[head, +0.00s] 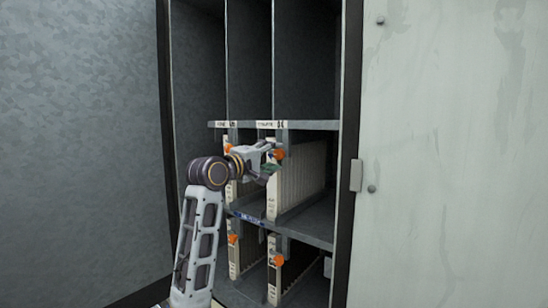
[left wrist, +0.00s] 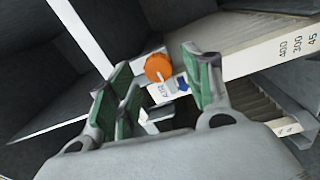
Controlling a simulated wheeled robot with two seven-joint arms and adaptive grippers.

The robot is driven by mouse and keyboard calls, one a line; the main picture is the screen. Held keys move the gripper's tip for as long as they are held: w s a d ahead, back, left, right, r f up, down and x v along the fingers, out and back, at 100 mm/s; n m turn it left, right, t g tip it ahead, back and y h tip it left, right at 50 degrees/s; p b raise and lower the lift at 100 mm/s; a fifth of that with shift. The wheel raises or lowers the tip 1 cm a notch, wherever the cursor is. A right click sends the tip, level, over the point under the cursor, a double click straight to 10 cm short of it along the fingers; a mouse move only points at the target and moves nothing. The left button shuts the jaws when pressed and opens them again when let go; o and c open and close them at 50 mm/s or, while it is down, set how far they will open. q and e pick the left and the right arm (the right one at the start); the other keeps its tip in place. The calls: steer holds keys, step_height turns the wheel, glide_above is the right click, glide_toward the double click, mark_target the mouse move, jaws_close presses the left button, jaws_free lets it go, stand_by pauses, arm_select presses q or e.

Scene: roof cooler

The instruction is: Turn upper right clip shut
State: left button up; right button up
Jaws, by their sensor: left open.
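The upper right clip (head: 279,154) is an orange knob at the top of the upper right filter pack (head: 302,172), just under the labelled shelf edge. In the head view my left gripper (head: 268,161) is open just left of the clip and partly covers the pack's front. My right gripper is out of sight.
Other orange clips show at upper left (head: 228,149), lower left (head: 232,239) and lower right (head: 279,261). The labelled shelf edge (head: 300,125) runs close above my gripper. A cabinet door (head: 450,160) stands at right. The upper compartments (head: 303,60) are empty.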

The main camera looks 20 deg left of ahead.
arm_select(q)
steer(key=v, duration=1)
steer(key=shift+s+a+f, duration=0.1)
steer(key=shift+s+f, duration=0.05)
stand_by(0.4)
